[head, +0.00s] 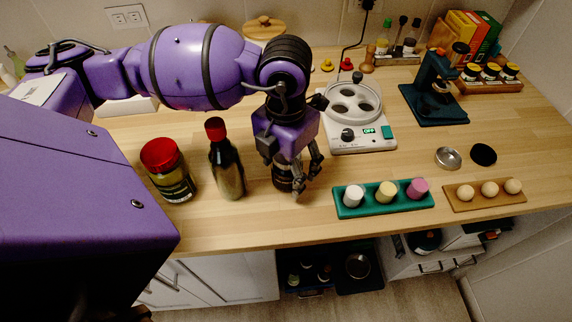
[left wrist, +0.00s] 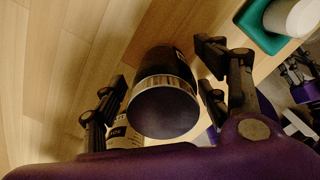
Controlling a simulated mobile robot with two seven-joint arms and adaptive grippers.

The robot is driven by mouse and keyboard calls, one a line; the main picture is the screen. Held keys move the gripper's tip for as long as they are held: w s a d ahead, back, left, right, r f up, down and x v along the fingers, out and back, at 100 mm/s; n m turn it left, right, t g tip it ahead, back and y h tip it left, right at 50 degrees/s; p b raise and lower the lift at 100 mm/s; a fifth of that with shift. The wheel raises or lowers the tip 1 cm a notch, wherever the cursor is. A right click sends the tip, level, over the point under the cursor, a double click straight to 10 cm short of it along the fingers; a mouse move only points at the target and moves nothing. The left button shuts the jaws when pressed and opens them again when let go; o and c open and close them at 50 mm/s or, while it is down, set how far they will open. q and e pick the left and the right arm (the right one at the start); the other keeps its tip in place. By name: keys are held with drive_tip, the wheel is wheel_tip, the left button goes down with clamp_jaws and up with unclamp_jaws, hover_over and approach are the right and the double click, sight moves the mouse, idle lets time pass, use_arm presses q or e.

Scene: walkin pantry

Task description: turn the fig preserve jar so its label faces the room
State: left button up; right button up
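A dark jar (head: 281,175) stands upright on the wooden counter, partly hidden behind my left gripper (head: 300,180). I take it to be the fig preserve jar, but no name can be read. In the left wrist view the jar (left wrist: 165,105) has a dark lid and a pale band below it. My left gripper's fingers (left wrist: 160,95) are spread on both sides of it, with visible gaps, so they look open and not closed on it. Which way its label faces cannot be told. My right gripper is not in view.
A dark bottle with a red cap (head: 227,165) and a red-lidded jar (head: 168,172) stand left of it. A green tray (head: 384,207) with three small pots is close on the right. A white heating device (head: 357,135) stands behind. The counter's front edge is near.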

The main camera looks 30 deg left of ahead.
use_arm(q)
wheel_tip(320, 180, up, 12)
drive_tip(key=shift+r, duration=0.1)
idle(0.5)
